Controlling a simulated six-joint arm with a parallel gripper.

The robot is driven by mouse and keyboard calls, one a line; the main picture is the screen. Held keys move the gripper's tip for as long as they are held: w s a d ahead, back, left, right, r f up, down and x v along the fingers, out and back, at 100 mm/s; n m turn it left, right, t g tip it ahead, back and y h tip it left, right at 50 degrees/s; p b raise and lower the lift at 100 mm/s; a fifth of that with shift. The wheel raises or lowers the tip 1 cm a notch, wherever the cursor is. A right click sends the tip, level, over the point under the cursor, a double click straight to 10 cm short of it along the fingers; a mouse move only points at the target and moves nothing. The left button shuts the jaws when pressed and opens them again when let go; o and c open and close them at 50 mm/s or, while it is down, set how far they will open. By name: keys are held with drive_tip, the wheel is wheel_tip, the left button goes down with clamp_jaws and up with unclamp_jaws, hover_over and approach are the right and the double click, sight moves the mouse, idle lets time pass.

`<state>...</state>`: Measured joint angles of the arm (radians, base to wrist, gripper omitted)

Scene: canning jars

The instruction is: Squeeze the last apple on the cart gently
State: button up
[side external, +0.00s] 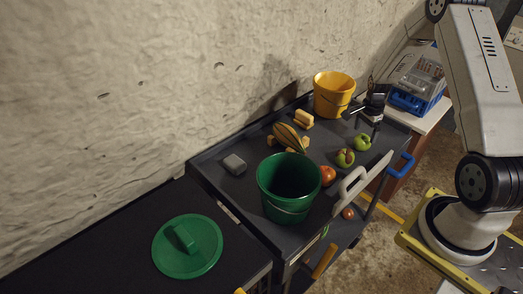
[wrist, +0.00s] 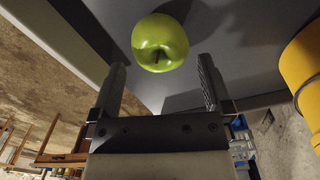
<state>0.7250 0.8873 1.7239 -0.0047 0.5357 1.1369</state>
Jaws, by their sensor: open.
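A green apple (side external: 362,143) sits on the dark cart top (side external: 222,185), toward its far right end. In the wrist view the green apple (wrist: 160,42) lies just beyond my fingertips, centred between their lines. My gripper (side external: 362,117) hangs above and behind this apple in the side view; its fingers also show in the wrist view (wrist: 160,70), spread wide with nothing between them. A green apple with a reddish patch (side external: 345,158) and a red round fruit (side external: 328,176) sit closer to the green bucket.
A yellow bucket (side external: 333,95) stands close to my gripper, and on the right in the wrist view (wrist: 308,70). A pale handle (side external: 362,184) rises along the near edge.

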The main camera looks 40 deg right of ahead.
sight(364, 137)
drive_tip(key=shift+f, duration=2.35)
drive_tip(key=c, duration=0.6)
drive_tip(key=shift+o, duration=0.9)
drive_tip(key=o, duration=0.4)
drive_tip(key=shift+r, duration=0.15)
drive_tip(key=shift+r, duration=3.8)
